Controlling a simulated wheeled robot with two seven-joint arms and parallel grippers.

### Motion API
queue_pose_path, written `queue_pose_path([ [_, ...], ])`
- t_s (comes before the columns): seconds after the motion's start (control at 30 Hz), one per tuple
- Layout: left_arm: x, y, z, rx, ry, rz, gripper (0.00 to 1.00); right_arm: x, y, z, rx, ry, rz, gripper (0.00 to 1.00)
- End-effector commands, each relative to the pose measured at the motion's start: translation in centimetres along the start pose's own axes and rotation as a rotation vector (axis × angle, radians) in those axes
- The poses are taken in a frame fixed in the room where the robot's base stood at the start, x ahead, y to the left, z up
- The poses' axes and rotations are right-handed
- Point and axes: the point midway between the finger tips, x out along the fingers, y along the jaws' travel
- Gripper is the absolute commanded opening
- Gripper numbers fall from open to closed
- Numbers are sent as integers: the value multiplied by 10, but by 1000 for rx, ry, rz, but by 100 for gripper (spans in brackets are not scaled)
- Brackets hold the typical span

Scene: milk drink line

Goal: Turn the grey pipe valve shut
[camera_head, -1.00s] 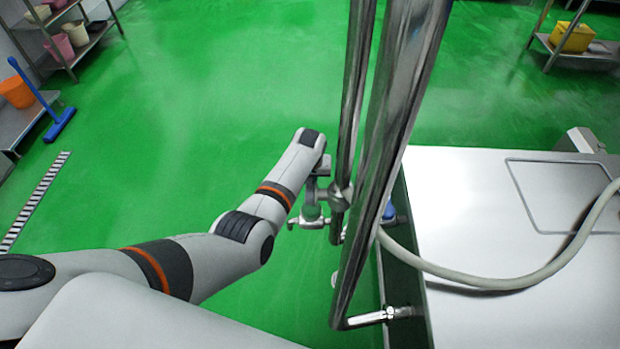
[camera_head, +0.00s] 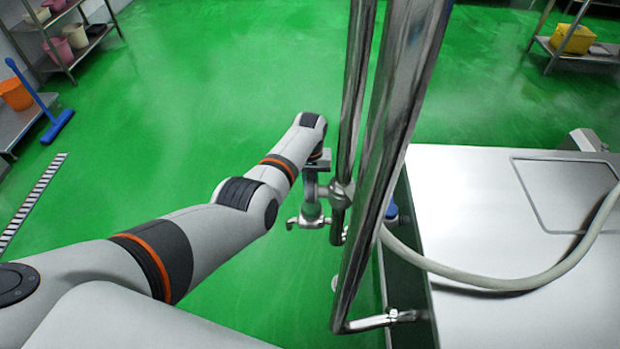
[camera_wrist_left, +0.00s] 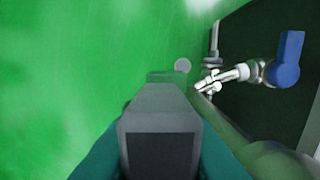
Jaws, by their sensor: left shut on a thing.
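The grey pipe valve (camera_head: 341,194) sits on the thin upright steel pipe in the head view, left of the thick pipe. My left gripper (camera_head: 311,190) is at its left side, at the end of my arm. In the left wrist view a grey block-like handle (camera_wrist_left: 160,120) stands between the two teal fingers, which are shut on it at its sides. The far end of the handle and its joint to the pipe are hard to make out. My right gripper is not in view.
A blue-handled valve (camera_wrist_left: 288,60) is close by on the right in the left wrist view. The thick steel pipe (camera_head: 392,140) stands right of the gripper. A hose (camera_head: 500,280) crosses the steel machine top (camera_head: 460,220).

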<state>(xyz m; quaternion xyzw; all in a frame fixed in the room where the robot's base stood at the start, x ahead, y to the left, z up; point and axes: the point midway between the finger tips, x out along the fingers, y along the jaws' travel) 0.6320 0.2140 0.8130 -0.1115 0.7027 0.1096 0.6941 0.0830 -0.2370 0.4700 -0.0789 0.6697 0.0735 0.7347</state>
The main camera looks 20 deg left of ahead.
Motion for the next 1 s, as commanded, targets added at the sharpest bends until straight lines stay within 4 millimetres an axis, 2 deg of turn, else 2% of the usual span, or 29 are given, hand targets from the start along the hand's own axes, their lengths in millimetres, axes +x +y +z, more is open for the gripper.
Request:
queue_pose_path([
  [0.03,3,0,-3,1,9,0,21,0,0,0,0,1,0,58],
  [0.13,3,0,-3,1,8,1,38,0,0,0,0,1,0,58],
  [0.17,2,0,-2,1,7,1,40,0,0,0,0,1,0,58],
  [0.43,0,0,-1,0,3,0,40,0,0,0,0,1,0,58],
  [0.53,-7,0,-1,0,1,0,40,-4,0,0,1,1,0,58],
  [0.7,-38,-1,0,0,-1,-1,40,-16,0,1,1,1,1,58],
  [1.0,-96,-1,0,0,1,-1,40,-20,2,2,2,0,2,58],
])
